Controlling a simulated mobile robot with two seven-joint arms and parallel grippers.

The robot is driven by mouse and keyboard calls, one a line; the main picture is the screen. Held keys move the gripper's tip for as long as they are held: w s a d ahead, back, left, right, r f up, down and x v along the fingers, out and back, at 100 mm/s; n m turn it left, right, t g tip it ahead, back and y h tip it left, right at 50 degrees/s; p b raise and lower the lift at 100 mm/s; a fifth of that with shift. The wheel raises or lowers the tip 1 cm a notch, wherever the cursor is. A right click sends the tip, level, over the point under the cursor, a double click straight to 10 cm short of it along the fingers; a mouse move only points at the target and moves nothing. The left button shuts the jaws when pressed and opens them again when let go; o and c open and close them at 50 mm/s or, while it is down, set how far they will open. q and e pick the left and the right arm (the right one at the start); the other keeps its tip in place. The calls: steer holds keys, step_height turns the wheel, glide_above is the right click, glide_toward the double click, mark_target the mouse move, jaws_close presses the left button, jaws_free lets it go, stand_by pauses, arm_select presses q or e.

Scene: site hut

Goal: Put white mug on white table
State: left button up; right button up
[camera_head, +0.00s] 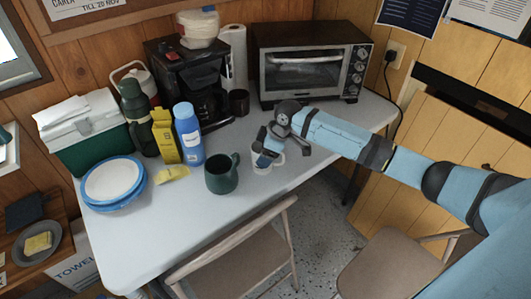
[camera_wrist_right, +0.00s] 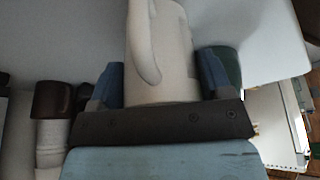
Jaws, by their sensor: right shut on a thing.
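The white mug (camera_head: 261,169) is at the white table (camera_head: 150,235), near its front edge and right of the dark green mug (camera_head: 222,176). My right gripper (camera_head: 270,150) is shut on it from above. In the right wrist view the white mug (camera_wrist_right: 172,50) stands between the two fingers of my right gripper (camera_wrist_right: 160,85), its handle facing the camera. Whether its base touches the table or is slightly above it, I cannot tell. My left gripper is not in view.
A toaster oven (camera_head: 308,65), black coffee maker (camera_head: 190,75) and brown mug (camera_head: 239,102) stand at the back. A blue bottle (camera_head: 188,135), yellow carton (camera_head: 165,137) and blue-rimmed plates (camera_head: 113,183) are at left. Chairs (camera_head: 245,250) stand in front. The table's front middle is clear.

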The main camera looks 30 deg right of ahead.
steer(key=o, duration=1.1)
steer(key=p+v, duration=0.1)
steer(key=v, duration=1.1)
steer(key=shift+r+p, duration=0.1)
steer(key=shift+p, duration=0.2)
